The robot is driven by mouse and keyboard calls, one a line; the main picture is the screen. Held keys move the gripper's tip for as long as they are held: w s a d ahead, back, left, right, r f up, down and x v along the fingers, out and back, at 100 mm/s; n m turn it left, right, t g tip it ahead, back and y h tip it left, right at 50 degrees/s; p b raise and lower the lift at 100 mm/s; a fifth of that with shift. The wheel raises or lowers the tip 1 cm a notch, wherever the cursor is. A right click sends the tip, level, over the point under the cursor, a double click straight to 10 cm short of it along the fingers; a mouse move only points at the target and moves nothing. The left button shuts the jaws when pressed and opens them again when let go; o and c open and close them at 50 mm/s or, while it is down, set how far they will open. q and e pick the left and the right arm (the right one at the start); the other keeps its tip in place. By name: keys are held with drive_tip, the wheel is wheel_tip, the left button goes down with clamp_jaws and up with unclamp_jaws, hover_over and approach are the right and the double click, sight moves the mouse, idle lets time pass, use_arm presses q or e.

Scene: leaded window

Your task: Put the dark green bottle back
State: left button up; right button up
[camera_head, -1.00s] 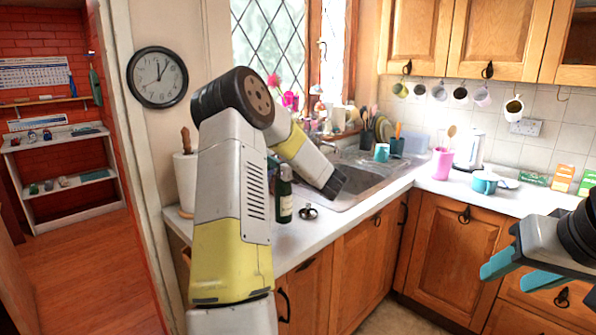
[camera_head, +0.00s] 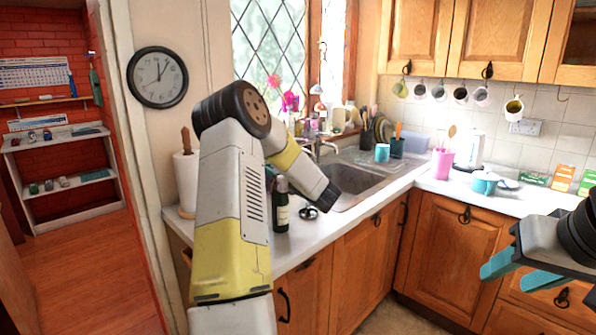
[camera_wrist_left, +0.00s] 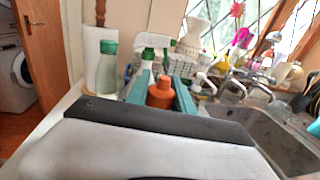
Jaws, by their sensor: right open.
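The dark green bottle (camera_head: 281,208) with a pale label stands upright at the counter's front, left of the sink; I cannot tell whether it touches the counter. My left arm bends over the counter, its forearm end just right of the bottle; its fingers are mostly hidden in the head view. In the left wrist view the teal fingers of my left gripper (camera_wrist_left: 162,98) frame an orange-brown bottle shape (camera_wrist_left: 160,91); whether they grip it is unclear. My right gripper (camera_head: 512,270) is open and empty at the right, in front of the cupboards.
The sink (camera_head: 352,182) lies right of the bottle, with a small metal item (camera_head: 308,212) between. A paper towel roll (camera_head: 186,182) stands at the left. A light green bottle (camera_wrist_left: 107,68) and a spray bottle (camera_wrist_left: 149,55) stand behind my left gripper. A pink cup (camera_head: 441,163) is farther right.

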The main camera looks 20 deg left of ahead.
use_arm(q)
drive_tip(key=o, duration=0.4)
drive_tip(key=shift+o, duration=0.2)
drive_tip(key=shift+d+r, duration=0.1)
drive_tip(key=shift+d, duration=0.05)
drive_tip(key=v, duration=1.1)
drive_tip(key=d+r+m+t+h, duration=0.3)
drive_tip(key=d+r+m+h, duration=0.35)
drive_tip(key=d+m, duration=0.4)
drive_tip(key=d+r+m+t+h, duration=0.3)
drive_tip(key=d+r+m+h, duration=0.3)
drive_tip(key=m, duration=0.8)
drive_tip(key=s+d+f+m+g+h, duration=0.1)
drive_tip(key=s+d+m+g+h, duration=0.15)
drive_tip(key=s+m, duration=0.45)
drive_tip(key=s+d+f+m+g+h, duration=0.1)
drive_tip(key=s+d+f+m+h, duration=0.15)
drive_tip(key=s+m, duration=0.4)
drive_tip(key=s+a+f+m+g, duration=0.1)
drive_tip(key=s+f+m+g, duration=0.1)
drive_tip(key=s+m, duration=0.3)
drive_tip(key=s+a+f+m+g, duration=0.1)
drive_tip(key=s+m, duration=0.4)
drive_tip(key=s, duration=0.7)
drive_tip(key=shift+s+a+f+g, duration=0.2)
drive_tip(key=shift+f+g, duration=0.5)
drive_tip(key=shift+g, duration=0.55)
